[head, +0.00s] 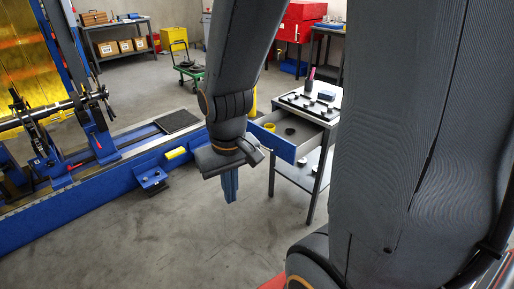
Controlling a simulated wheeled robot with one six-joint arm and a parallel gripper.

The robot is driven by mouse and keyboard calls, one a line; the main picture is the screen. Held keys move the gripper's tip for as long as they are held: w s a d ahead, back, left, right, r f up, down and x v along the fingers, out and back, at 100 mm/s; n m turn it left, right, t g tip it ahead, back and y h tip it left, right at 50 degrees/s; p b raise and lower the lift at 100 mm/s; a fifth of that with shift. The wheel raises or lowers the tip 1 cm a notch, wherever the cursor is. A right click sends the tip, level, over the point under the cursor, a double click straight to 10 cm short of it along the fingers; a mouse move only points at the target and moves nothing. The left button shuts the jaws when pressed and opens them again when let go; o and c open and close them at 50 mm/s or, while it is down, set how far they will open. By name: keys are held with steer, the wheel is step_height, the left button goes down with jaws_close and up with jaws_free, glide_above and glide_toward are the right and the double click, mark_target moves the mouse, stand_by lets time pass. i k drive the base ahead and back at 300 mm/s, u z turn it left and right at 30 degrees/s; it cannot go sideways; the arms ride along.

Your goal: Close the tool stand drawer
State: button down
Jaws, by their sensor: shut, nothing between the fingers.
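The tool stand (322,103) is a small dark-framed table with a pale top, right of centre in the head view. Its drawer (286,150) with a blue front is pulled out toward the left. A yellow round item (269,127) and a dark round item (290,132) lie inside the drawer. My gripper (231,188) points down, shut and empty, in front of and left of the drawer. It appears apart from the drawer front, though my wrist hides the drawer's far left end.
A blue balancing machine (100,185) with a rotor shaft stands on the left. Several small tools sit on the stand's top, and a lower shelf (300,172) holds small items. A green cart (188,72) and a workbench (118,30) are further back. The floor in front is clear.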

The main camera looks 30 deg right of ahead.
mark_target(307, 136)
steer(key=z, duration=0.8)
steer(key=i, duration=0.95)
steer(key=z, duration=0.5)
